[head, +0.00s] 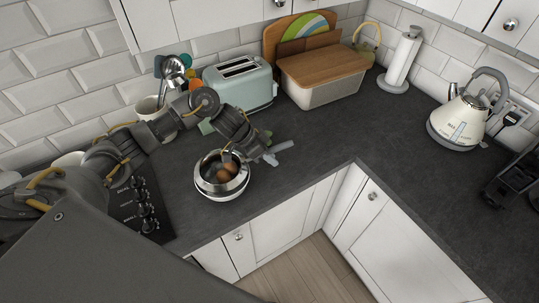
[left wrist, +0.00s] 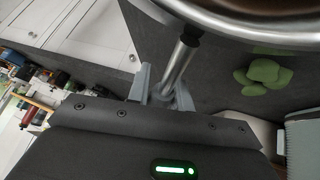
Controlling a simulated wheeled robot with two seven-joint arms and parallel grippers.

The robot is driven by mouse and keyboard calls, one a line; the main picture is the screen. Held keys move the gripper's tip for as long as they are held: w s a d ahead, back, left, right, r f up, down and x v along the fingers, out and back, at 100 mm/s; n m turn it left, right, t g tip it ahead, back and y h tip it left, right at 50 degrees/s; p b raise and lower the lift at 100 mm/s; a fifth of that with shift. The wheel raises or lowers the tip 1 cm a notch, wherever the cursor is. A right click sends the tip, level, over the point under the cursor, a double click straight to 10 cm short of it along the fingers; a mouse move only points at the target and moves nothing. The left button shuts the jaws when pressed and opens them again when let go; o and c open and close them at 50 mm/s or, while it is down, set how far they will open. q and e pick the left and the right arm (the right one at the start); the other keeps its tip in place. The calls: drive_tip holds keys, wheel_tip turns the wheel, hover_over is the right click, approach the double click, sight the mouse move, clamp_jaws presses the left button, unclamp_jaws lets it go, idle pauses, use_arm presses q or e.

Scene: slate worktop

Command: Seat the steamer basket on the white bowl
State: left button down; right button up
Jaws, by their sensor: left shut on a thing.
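The steel steamer basket (head: 203,184) holds brown eggs and shows above the white bowl (head: 222,197) near the worktop's front edge. Its steel rim (left wrist: 235,28) crosses the top right of the left wrist view. I cannot tell whether the basket touches the bowl or hangs just above it. My left gripper (head: 272,156) is to the right of the basket, shut on its handle. In the left wrist view the fingers (left wrist: 163,97) close around the steel handle rod (left wrist: 178,62). The bowl cannot be made out there. My right gripper is not in view.
A hob (head: 138,205) lies left of the bowl. A toaster (head: 240,85), a bread bin (head: 325,80) and a utensil pot (head: 150,107) stand along the wall. A kettle (head: 460,120) and a dark object (head: 515,182) are at the right. The worktop right of my gripper is clear.

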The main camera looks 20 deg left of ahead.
sight(274, 150)
use_arm(q)
drive_tip(key=shift+f, duration=0.1)
drive_tip(key=c, duration=0.7)
unclamp_jaws()
wheel_tip(274, 150, up, 3)
drive_tip(key=p, duration=0.3)
wheel_tip(274, 150, up, 2)
drive_tip(key=shift+r+p, duration=0.2)
drive_tip(key=shift+p, duration=0.35)
drive_tip(key=shift+r, duration=1.35)
drive_tip(key=shift+s+a, duration=0.1)
drive_tip(key=shift+a, duration=0.05)
